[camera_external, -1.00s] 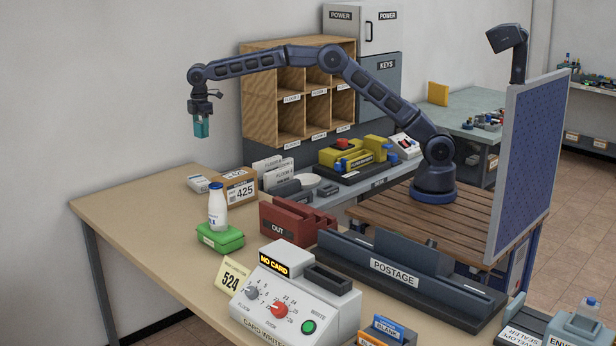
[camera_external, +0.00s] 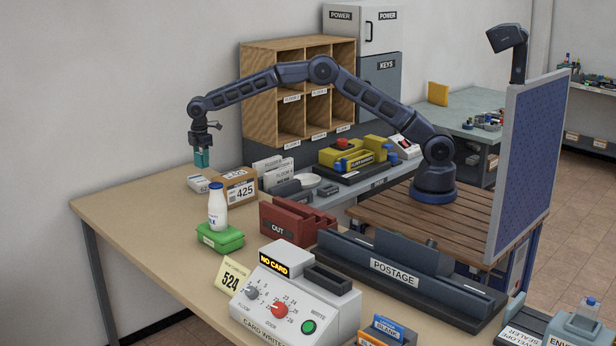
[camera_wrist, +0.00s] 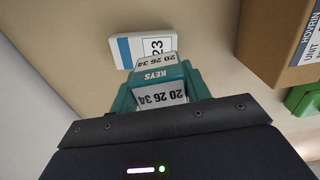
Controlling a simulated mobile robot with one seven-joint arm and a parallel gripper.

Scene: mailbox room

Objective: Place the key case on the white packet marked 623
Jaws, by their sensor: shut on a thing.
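My gripper (camera_external: 201,149) is shut on the teal key case (camera_external: 202,160) and holds it above the far end of the table. In the wrist view the key case (camera_wrist: 158,84) shows a white label reading "KEYS" and "20 26 34". The white packet (camera_external: 197,184) lies flat on the table just below the case. In the wrist view the packet (camera_wrist: 130,46) shows a blue stripe and the end of a number, "23"; the case hides the rest. I cannot tell exactly how large the gap is between case and packet.
A brown carton marked 425 (camera_external: 237,188) stands just right of the packet. A milk bottle (camera_external: 217,206) and a green box (camera_external: 220,238) are nearer the front. A red OUT tray (camera_external: 296,222) and wooden pigeonholes (camera_external: 262,92) are farther right. The table's left part is clear.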

